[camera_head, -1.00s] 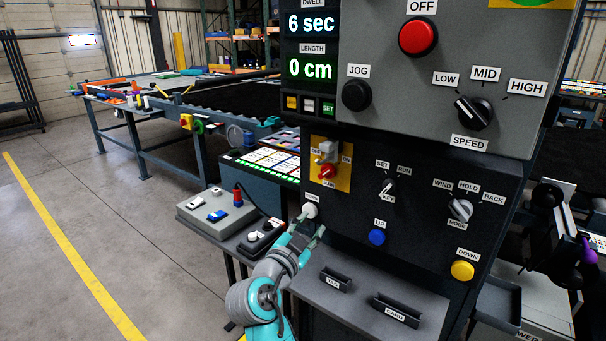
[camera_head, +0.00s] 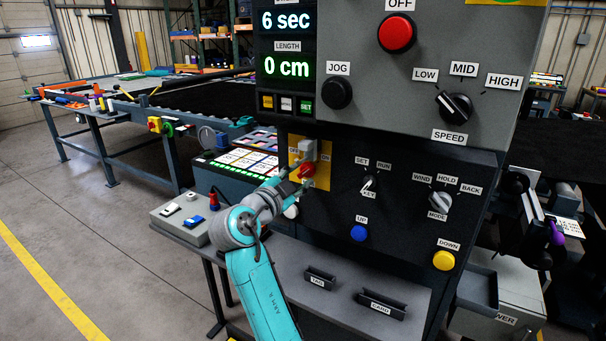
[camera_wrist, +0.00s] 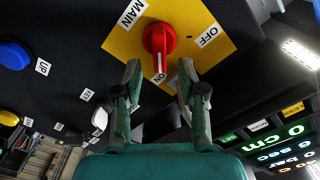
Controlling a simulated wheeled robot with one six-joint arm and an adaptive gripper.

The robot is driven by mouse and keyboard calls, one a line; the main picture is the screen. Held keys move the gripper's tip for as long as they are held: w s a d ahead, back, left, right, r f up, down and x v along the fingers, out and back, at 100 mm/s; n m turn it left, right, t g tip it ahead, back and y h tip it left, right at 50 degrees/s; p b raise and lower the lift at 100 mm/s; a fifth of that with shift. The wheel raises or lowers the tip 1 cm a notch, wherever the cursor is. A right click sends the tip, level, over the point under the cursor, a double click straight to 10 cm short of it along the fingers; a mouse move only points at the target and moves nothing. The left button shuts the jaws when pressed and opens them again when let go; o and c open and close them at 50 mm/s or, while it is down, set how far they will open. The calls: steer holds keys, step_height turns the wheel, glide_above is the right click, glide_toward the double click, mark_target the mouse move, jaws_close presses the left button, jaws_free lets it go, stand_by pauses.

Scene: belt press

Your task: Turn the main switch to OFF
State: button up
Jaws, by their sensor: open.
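The main switch is a red knob (camera_head: 306,171) on a yellow plate (camera_head: 295,158) on the dark panel. In the wrist view the red knob (camera_wrist: 158,40) has its white-marked end toward the ON label (camera_wrist: 159,78); the OFF label (camera_wrist: 207,36) is to the right. My gripper (camera_head: 298,182) is at the plate, in front of the knob in the head view. In the wrist view my gripper (camera_wrist: 160,72) is open, with its two fingertips apart below the knob, one toward each side. Nothing is held. I cannot tell whether a fingertip touches the knob.
A key switch (camera_head: 369,184), a blue UP button (camera_head: 358,233) and the mode knob (camera_head: 439,202) are to the right. A grey switch box (camera_head: 183,219) stands at the left below.

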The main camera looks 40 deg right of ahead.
mark_target(306, 171)
steer(key=shift+x, duration=1.3)
jaws_close()
